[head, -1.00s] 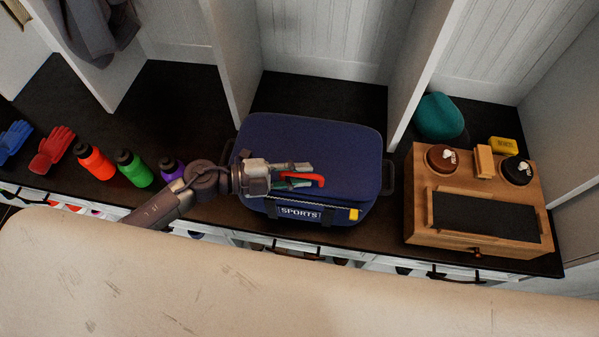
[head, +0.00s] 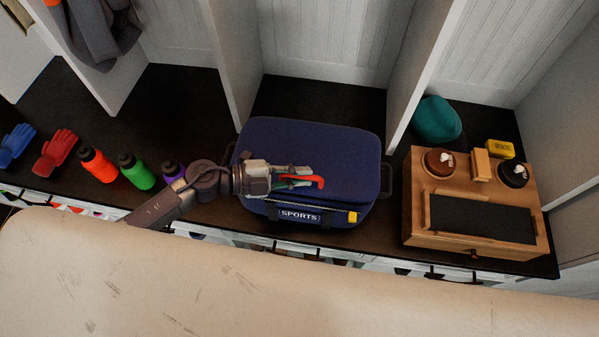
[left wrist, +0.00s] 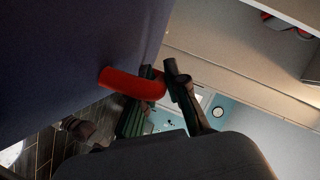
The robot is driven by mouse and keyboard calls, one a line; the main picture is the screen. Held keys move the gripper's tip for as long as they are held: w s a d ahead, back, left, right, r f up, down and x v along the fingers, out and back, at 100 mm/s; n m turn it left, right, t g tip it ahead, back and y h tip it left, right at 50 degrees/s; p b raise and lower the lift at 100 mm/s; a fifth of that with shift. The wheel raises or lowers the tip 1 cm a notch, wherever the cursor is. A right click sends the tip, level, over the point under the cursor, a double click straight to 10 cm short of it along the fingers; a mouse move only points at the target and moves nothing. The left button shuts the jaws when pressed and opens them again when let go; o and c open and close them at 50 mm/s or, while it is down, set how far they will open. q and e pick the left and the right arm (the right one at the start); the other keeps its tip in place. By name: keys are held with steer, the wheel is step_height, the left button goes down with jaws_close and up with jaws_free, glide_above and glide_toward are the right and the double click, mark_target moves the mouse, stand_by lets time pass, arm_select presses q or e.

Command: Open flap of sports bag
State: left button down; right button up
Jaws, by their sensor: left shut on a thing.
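The dark blue sports bag (head: 350,150) lies on the dark bench in the middle cubby, with its flap on top and a "SPORTS" label (head: 300,216) on its front. A red handle (head: 316,181) stands out from the flap. My left gripper (head: 297,177) reaches in from the left over the flap's front part. In the left wrist view its two fingers (left wrist: 160,88) are shut around the red handle (left wrist: 130,83), close beside the blue flap (left wrist: 70,50). I cannot tell how far the flap is raised. My right gripper is out of view.
Red gloves (head: 55,153) and orange (head: 97,163), green (head: 136,171) and purple bottles (head: 172,171) stand left of the bag. A wooden box (head: 470,205) is at right, with a teal item (head: 436,119) behind it. White dividers (head: 232,70) flank the bag.

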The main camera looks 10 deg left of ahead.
mark_target(304, 162)
arm_select(q)
steer(key=w+r+n+g+p, duration=0.1)
steer(key=w+r+n+p, duration=0.1)
steer(key=r+p, duration=0.3)
steer(key=w+r+n+g+y+p, duration=0.1)
steer(key=w+r+p, duration=0.3)
steer(key=p, duration=0.7)
steer(key=shift+r+n+g, duration=0.4)
steer(key=shift+r+n, duration=0.05)
steer(key=shift+n, duration=0.45)
